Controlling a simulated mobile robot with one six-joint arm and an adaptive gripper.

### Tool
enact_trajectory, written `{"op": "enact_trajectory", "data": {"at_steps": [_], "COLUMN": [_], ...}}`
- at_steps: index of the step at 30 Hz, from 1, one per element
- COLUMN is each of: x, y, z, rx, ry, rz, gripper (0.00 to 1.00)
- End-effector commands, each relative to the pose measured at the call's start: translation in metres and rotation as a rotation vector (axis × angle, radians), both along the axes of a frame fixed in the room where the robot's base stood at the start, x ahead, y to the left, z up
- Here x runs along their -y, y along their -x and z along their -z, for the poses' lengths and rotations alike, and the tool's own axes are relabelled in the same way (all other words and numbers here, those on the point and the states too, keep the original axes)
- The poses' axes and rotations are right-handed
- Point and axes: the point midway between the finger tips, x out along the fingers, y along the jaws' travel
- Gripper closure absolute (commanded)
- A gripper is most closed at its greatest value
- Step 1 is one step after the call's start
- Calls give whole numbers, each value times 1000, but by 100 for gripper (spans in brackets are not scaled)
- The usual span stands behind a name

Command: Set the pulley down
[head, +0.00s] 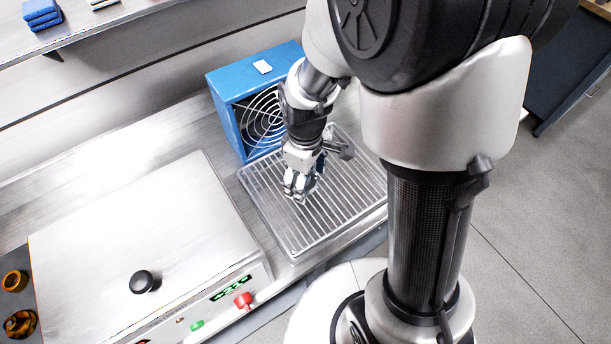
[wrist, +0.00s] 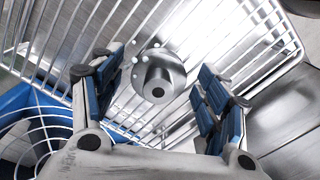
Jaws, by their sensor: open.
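The pulley (wrist: 160,76) is a grey metal disc with a raised hub, a dark centre bore and small holes around its flange. In the wrist view it appears to lie on the bars of the wire rack (wrist: 62,32), hub facing the camera. My gripper (wrist: 160,82) is open, with one blue-padded finger on each side of the pulley and visible gaps to both. In the head view my gripper (head: 300,186) is low over the middle of the rack (head: 343,212), and it hides most or all of the pulley there.
A blue fan box (head: 228,88) with a round wire guard stands directly behind the rack. A steel heater (head: 140,235) with a black knob, green display and red button is left of it. Orange rings (head: 15,283) lie at the far left. The rack's front and right are clear.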

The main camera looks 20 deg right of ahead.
Motion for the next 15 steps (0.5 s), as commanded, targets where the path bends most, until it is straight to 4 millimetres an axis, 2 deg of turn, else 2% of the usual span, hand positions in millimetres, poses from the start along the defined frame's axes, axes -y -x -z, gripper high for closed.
{"op": "enact_trajectory", "data": {"at_steps": [5,15], "x": [0,-1], "y": [-1,0], "z": [-25,-97], "rx": [4,5], "ry": [0,-1], "rz": [0,0], "gripper": [32,32]}}
